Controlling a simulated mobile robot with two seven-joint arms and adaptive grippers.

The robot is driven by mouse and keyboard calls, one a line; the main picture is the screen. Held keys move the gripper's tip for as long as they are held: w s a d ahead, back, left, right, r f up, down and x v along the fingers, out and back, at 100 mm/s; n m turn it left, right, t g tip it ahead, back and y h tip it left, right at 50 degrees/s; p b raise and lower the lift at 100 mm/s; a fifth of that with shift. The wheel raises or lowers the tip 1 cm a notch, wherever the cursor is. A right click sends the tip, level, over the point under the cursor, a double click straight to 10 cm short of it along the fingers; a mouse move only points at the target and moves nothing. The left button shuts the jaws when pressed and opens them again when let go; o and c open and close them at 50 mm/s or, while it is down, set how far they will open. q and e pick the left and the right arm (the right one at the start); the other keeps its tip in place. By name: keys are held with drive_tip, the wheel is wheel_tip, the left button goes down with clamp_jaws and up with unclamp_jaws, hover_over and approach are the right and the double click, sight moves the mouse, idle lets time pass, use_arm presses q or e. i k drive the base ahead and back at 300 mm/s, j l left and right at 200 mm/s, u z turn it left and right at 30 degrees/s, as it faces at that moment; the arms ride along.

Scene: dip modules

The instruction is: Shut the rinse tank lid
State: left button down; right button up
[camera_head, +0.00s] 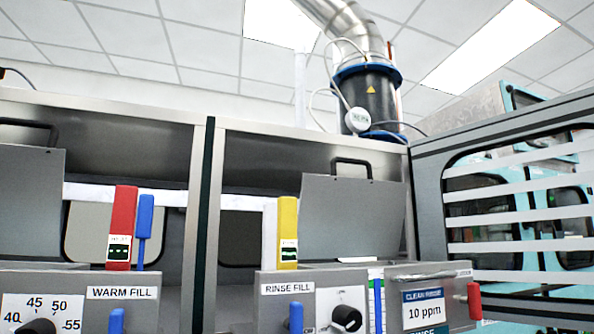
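The rinse tank lid (352,216) is a grey flat panel with a black handle (351,163) on its upper edge. It stands raised, tilted slightly back, behind the panel labelled RINSE FILL (288,288). Its lower edge is hidden behind that front panel. Neither of my grippers shows in the head view.
A similar raised grey lid (28,200) stands at the left behind the WARM FILL panel (122,293). A yellow lever (288,230), a red lever (121,225) and a blue lever (144,215) stick up near the fronts. A slatted window panel (520,205) borders the right.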

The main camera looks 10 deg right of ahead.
sight(339, 217)
drive_tip(key=i+l+u, duration=0.75)
drive_tip(key=k+l, duration=0.05)
